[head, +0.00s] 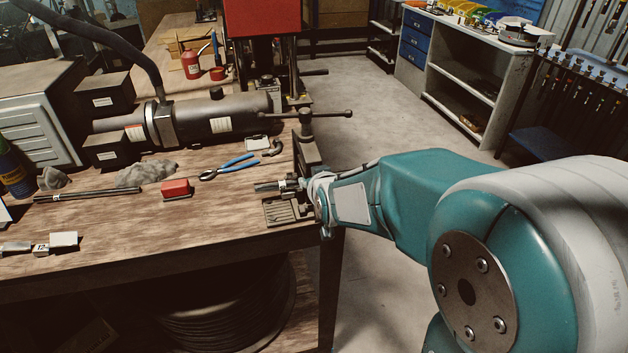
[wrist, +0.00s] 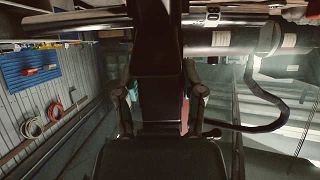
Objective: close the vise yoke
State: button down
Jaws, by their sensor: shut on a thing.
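The vise yoke (head: 305,152) is a dark metal frame at the right end of the wooden bench, with a long T-handle screw (head: 322,114) on top. The vise base (head: 281,212) with its ridged jaw lies at the bench corner below. My gripper (head: 284,185) reaches in from the right, low beside the yoke and just above the base. In the wrist view a dark part of the yoke (wrist: 158,45) stands between the two fingers of my gripper (wrist: 160,103), one on each side. The gripper is shut on it. The contact points are partly hidden.
On the bench (head: 220,222) lie blue pliers (head: 230,167), a red block (head: 176,188) and a dark rod (head: 87,194). A large grey cylinder (head: 215,117) with a hose lies behind. A red press (head: 262,22) stands farther back. Open floor (head: 370,110) is right of the bench.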

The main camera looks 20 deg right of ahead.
jog(key=shift+s+f, duration=0.15)
jog(key=shift+f, duration=0.15)
jog(key=shift+c, duration=1)
grip_release()
jog(key=shift+r, duration=0.1)
jog(key=shift+s+r, duration=0.1)
jog(key=shift+r, duration=0.1)
jog(key=v, duration=1.1)
jog(key=shift+s, duration=0.25)
jog(key=shift+a, duration=0.1)
